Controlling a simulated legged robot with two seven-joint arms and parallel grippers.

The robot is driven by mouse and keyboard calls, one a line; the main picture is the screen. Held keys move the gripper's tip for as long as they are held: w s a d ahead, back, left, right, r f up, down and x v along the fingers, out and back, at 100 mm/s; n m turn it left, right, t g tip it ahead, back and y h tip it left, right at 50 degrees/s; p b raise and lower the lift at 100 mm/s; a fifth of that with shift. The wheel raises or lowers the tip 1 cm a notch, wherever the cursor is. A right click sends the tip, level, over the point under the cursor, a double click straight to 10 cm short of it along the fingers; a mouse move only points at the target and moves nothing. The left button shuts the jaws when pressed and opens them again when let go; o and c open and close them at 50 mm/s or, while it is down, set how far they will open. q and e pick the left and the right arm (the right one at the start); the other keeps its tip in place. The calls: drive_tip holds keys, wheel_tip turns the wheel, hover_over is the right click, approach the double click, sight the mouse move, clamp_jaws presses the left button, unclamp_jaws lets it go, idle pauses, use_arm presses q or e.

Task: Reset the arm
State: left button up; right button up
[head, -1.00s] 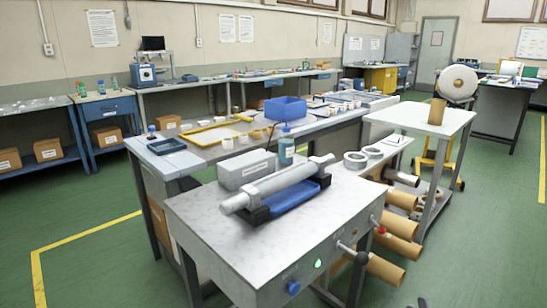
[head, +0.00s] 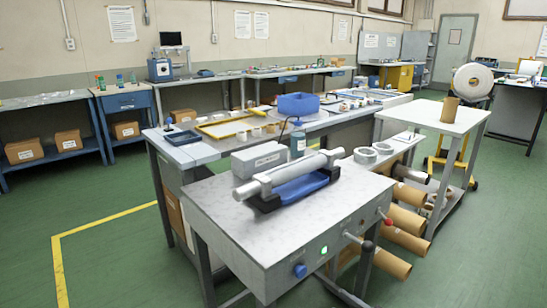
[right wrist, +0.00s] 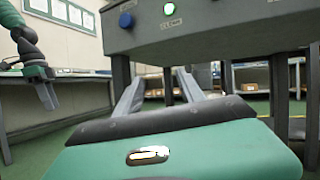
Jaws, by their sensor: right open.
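The web rewinder (head: 290,235) is a grey bench unit with a silver roller (head: 290,173) lying over a blue cradle. Its front has a blue button (head: 300,271), a lit green button (head: 324,250) and a lever with a black ball end (head: 368,246). The blue button (right wrist: 126,19) and green button (right wrist: 169,9) also show in the right wrist view. My right gripper (right wrist: 162,82) is open and empty, its two grey fingers pointing below the unit's front. A grey gripper (right wrist: 46,96), apparently my left, hangs downward at the left; its opening is unclear. Neither gripper shows in the head view.
Cardboard cores (head: 390,262) stick out to the right of the rewinder. A white-topped cart (head: 420,118) with a brown core stands behind them. A long workbench (head: 185,150) with a blue bin (head: 298,104) runs behind. Green floor is clear at the left.

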drive_tip(key=s+a+f+n+g+h, duration=0.4)
drive_tip(key=s+a+n+g, duration=0.1)
drive_tip(key=s+a+g, duration=0.15)
drive_tip(key=s+a+f+n+g+h, duration=0.3)
drive_tip(key=s+a+n+g+h, duration=0.15)
drive_tip(key=s+a+g, duration=0.2)
drive_tip(key=s+d+n+t+h, duration=0.2)
drive_tip(key=s+d+n+h, duration=0.7)
drive_tip(key=s+h, duration=0.15)
drive_tip(key=s+d+r+n+t+p, duration=0.1)
drive_tip(key=d+r+p, duration=0.1)
drive_tip(key=r+p, duration=1.7)
drive_tip(key=s+d+r+n+t+h+p, duration=0.1)
drive_tip(key=d+r+n+p, duration=0.1)
drive_tip(key=r+p, duration=1.7)
wheel_tip(320, 180, up, 4)
drive_tip(key=shift+s+t, duration=0.2)
drive_tip(key=shift+t, duration=0.2)
drive_tip(key=shift+n, duration=0.25)
